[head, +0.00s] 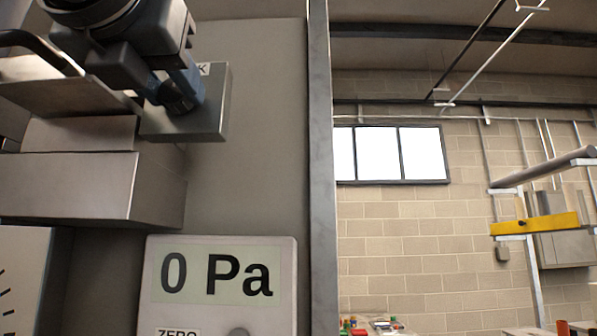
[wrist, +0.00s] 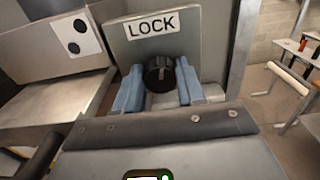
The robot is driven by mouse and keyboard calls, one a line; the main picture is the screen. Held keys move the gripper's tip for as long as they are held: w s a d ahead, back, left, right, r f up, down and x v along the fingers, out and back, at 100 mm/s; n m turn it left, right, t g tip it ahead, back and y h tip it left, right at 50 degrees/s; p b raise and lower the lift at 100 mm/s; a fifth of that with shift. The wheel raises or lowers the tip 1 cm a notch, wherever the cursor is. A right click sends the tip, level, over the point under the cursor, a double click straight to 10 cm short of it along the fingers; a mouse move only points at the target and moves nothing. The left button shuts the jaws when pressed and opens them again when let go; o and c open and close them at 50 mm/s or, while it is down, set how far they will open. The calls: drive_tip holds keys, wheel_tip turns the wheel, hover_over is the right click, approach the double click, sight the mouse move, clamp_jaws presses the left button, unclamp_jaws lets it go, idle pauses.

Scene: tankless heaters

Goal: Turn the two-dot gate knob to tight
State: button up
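A round black knob (wrist: 160,74) with a pale pointer line sits on a grey plate (wrist: 205,45) under a LOCK label (wrist: 152,23). My gripper (wrist: 160,80) has its two blue fingers on either side of this knob, close against it with no clear gap. In the head view my gripper (head: 180,92) reaches down to the same grey plate (head: 213,118) and hides most of its label. A white label with two black dots (wrist: 76,36) is on the metal housing left of the plate. No tight mark shows.
A metal housing (head: 90,185) juts out left of and below the plate. A gauge reading 0 Pa (head: 215,285) is below it. A grey vertical post (head: 319,170) stands to the right, with the brick-walled room beyond.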

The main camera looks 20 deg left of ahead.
drive_tip(key=c, duration=0.6)
drive_tip(key=shift+o, duration=0.2)
drive_tip(key=shift+f+m+b, duration=0.15)
drive_tip(key=shift+m+b, duration=0.15)
drive_tip(key=shift+b, duration=0.25)
drive_tip(key=shift+f+m+b, duration=0.1)
drive_tip(key=shift+m+b, duration=0.8)
drive_tip(key=shift+b, duration=0.35)
drive_tip(key=m+b, duration=0.4)
drive_tip(key=m, duration=0.1)
drive_tip(key=shift+d, duration=0.1)
drive_tip(key=m+b, duration=0.2)
drive_tip(key=m, duration=0.3)
drive_tip(key=shift+m, duration=0.4)
drive_tip(key=m, duration=0.5)
drive_tip(key=shift+d+m, duration=0.1)
drive_tip(key=shift+m, duration=0.2)
drive_tip(key=shift+w, duration=0.1)
